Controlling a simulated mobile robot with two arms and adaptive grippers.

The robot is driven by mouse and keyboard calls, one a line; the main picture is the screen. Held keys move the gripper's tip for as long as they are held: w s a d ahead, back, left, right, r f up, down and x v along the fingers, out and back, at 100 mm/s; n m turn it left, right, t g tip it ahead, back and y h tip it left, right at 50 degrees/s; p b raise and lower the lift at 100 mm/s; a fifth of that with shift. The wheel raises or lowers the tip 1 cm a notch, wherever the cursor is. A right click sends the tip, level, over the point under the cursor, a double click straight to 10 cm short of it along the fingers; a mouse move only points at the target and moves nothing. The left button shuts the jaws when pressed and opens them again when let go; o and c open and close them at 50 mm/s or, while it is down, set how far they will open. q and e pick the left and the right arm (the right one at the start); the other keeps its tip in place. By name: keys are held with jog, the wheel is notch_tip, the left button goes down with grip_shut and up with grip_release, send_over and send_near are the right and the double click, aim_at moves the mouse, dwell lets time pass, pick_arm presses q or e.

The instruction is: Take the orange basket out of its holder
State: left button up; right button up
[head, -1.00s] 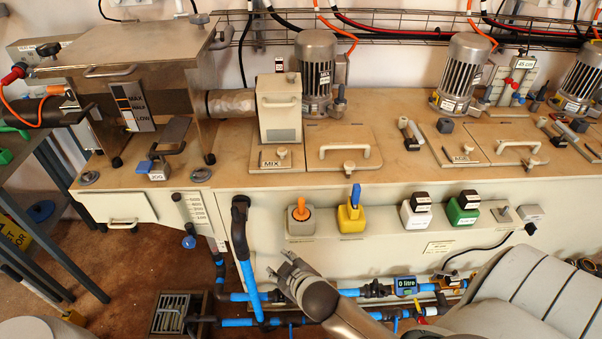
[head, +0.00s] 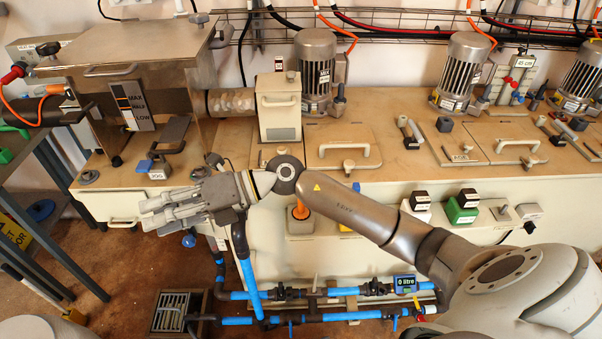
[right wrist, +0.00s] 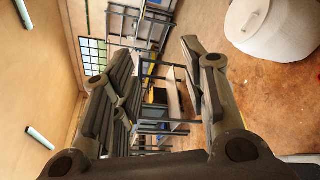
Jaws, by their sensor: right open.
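No clear basket shape shows. A small orange piece (head: 301,211) sits upright in a pale holder (head: 300,227) on the front panel of the long bench, partly behind my right arm. My right gripper (head: 150,211) is left of it, in front of the bench, with its fingers pointing left. In the right wrist view the right gripper (right wrist: 165,85) is open, with nothing between its fingers. My left gripper is in neither view now.
A green holder (head: 462,208) is farther right on the panel. A black and blue pipe (head: 248,270) rises below my right wrist. More blue pipes and a floor grate (head: 178,310) lie below. Brown floor is free at lower left.

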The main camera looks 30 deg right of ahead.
jog(key=w+d+f+n+g+h, duration=0.1)
jog(key=d+f+n+g+h, duration=0.1)
jog(key=d+f+h, duration=0.35)
jog(key=m+g+h, duration=0.2)
jog(key=h, duration=0.8)
send_over(301, 211)
jog(key=f, duration=0.2)
jog(key=shift+w+d+f, duration=0.25)
jog(key=shift+w+f, duration=0.1)
jog(key=shift+w, duration=0.05)
notch_tip(301, 211, down, 11)
jog(key=shift+r+p, duration=0.2)
jog(key=shift+p, duration=0.4)
grip_shut()
